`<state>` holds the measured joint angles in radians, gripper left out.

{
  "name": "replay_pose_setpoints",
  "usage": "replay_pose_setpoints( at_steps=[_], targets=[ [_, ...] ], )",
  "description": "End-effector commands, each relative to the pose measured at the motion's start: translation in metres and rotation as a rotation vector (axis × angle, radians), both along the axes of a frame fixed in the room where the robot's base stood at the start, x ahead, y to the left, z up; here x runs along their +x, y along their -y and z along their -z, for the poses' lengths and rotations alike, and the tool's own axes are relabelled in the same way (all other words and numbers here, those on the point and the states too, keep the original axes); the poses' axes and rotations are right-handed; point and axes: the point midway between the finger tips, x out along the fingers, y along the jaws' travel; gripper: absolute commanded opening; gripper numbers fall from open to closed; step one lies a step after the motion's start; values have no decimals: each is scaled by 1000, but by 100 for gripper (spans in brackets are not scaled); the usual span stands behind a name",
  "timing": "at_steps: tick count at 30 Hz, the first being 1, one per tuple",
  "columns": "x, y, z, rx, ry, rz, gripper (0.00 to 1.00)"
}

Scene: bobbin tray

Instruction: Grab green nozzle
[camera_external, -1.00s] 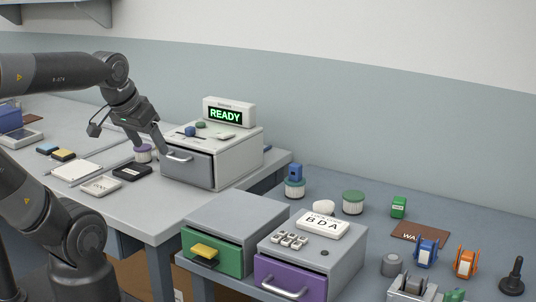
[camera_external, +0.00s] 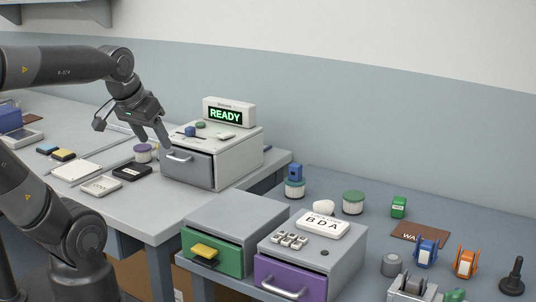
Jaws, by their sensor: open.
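Which thing is the green nozzle I cannot tell for sure. A small green round piece (camera_external: 200,125) lies on top of the grey-white drawer unit, beside a blue piece (camera_external: 190,131). A green block (camera_external: 398,207) stands on the right bench, and part of another green item (camera_external: 455,296) shows at the bottom edge. My gripper (camera_external: 154,138) is open and points down, left of the drawer unit and above the purple-lidded jar (camera_external: 142,152). It looks empty; its fingers partly overlap in this view.
The drawer unit (camera_external: 248,150) carries a lit READY sign (camera_external: 226,114). Black and white trays (camera_external: 132,171) lie in front of it. Green (camera_external: 230,257) and purple (camera_external: 280,277) drawer units stand at the lower middle. Jars, orange and blue holders and a brown mat (camera_external: 418,232) occupy the right bench.

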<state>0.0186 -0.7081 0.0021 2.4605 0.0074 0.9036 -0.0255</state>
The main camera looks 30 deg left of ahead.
Motion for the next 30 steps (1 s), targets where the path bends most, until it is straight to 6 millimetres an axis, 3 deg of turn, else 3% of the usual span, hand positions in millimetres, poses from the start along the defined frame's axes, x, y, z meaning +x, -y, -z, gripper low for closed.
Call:
replay_pose_setpoints(
  at_steps=[9,15,23,30],
  targets=[
    [94,33,-41,-29,-46,-23,58],
    [160,66,-52,-41,-69,-47,58],
    [243,128,-46,-45,-96,-78,58],
    [310,198,-20,-39,-112,-108,58]
  ],
)
